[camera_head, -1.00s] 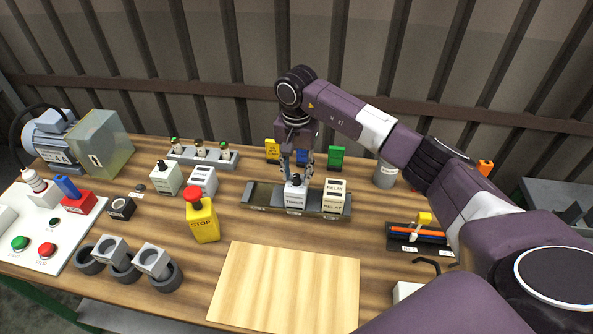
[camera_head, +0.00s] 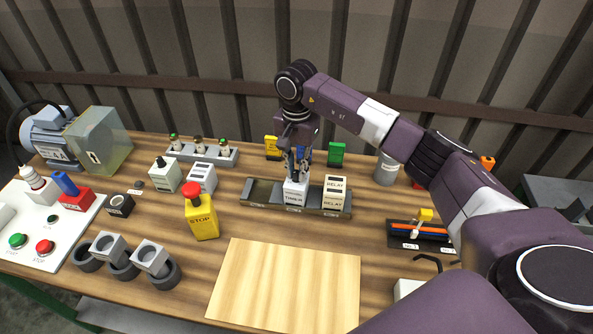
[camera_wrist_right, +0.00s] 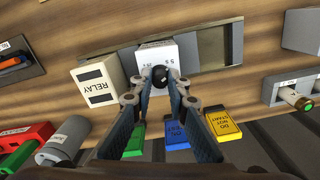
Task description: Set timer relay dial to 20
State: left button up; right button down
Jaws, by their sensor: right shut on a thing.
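The white timer relay (camera_head: 295,192) stands upright in the middle of the grey rail tray (camera_head: 262,192). In the right wrist view the timer relay (camera_wrist_right: 166,55) shows its white face, with a black dial (camera_wrist_right: 159,76) on it. My right gripper (camera_head: 297,172) comes down on the timer from above. In the right wrist view the fingertips of this gripper (camera_wrist_right: 158,86) close around the black dial. The dial's pointer and number marks are too small to read. My left gripper is not in view.
A relay block (camera_head: 334,193) stands close to the right of the timer in the same tray. Green, blue and yellow tags stand behind, including the green tag (camera_head: 336,153). A yellow stop box (camera_head: 203,220) stands left. A bare wooden board (camera_head: 285,285) lies in front.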

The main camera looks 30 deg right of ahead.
jog(key=m+b, duration=0.2)
jog(key=m, duration=0.1)
jog(key=shift+f+m, duration=0.1)
jog(key=shift+m, duration=0.2)
jog(key=m+b, duration=0.2)
jog(key=m, duration=0.2)
jog(key=shift+m, duration=0.3)
jog(key=m+b, duration=0.1)
jog(key=m, duration=0.3)
jog(key=shift+m+b, duration=0.8)
jog(key=shift+m, duration=1.8)
jog(key=shift+m+b, duration=0.35)
jog(key=shift+m, duration=9.65)
